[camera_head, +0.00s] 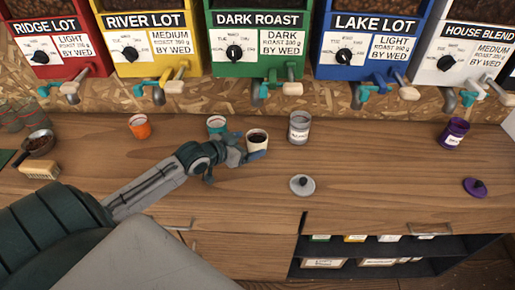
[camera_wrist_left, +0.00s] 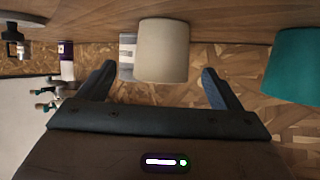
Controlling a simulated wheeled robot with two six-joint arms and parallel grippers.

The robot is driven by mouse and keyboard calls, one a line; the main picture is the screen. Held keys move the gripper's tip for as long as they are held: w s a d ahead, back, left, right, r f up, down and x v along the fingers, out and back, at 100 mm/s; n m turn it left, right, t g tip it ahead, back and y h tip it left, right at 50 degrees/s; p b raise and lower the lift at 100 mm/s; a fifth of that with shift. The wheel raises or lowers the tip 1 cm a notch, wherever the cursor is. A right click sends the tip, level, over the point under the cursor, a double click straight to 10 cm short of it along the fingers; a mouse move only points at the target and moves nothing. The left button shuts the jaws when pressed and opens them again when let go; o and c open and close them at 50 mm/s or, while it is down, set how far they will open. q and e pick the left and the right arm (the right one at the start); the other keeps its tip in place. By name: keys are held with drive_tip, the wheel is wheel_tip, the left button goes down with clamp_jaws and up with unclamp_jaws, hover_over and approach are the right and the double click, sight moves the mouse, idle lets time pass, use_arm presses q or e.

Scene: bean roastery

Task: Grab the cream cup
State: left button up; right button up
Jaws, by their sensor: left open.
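The cream cup (camera_head: 257,138) stands on the wooden counter with dark contents inside. It also shows in the left wrist view (camera_wrist_left: 163,50), ahead of the jaws and roughly between the fingertips. My left gripper (camera_head: 246,149) is open at the near left side of the cup, with one finger in front of its lower part. In the left wrist view a gap shows between each finger (camera_wrist_left: 157,78) and the cup; whether either touches it cannot be told. My right gripper is in neither view.
A teal cup (camera_head: 216,124) stands close left of the cream cup, an orange cup (camera_head: 139,126) farther left. A grey canister (camera_head: 299,128) stands right, its lid (camera_head: 302,185) nearer. A purple canister (camera_head: 454,133) is far right. Dispensers (camera_head: 258,40) line the back.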

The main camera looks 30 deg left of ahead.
sight(264, 138)
use_arm(q)
drive_tip(key=shift+w+d+p, duration=0.1)
drive_tip(key=shift+w+p, duration=0.2)
drive_tip(key=shift+w, duration=0.45)
drive_tip(key=shift+x, duration=1.2)
drive_tip(key=shift+w+d+f+p, duration=0.1)
drive_tip(key=shift+w+f+p, duration=0.2)
drive_tip(key=shift+w, duration=0.25)
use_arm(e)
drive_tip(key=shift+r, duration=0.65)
use_arm(q)
drive_tip(key=shift+s, duration=0.1)
drive_tip(key=shift+c, duration=0.5)
drive_tip(key=c, duration=1)
drive_tip(key=shift+c, duration=0.7)
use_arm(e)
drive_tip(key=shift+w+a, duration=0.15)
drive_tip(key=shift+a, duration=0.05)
use_arm(q)
drive_tip(key=shift+r, duration=0.15)
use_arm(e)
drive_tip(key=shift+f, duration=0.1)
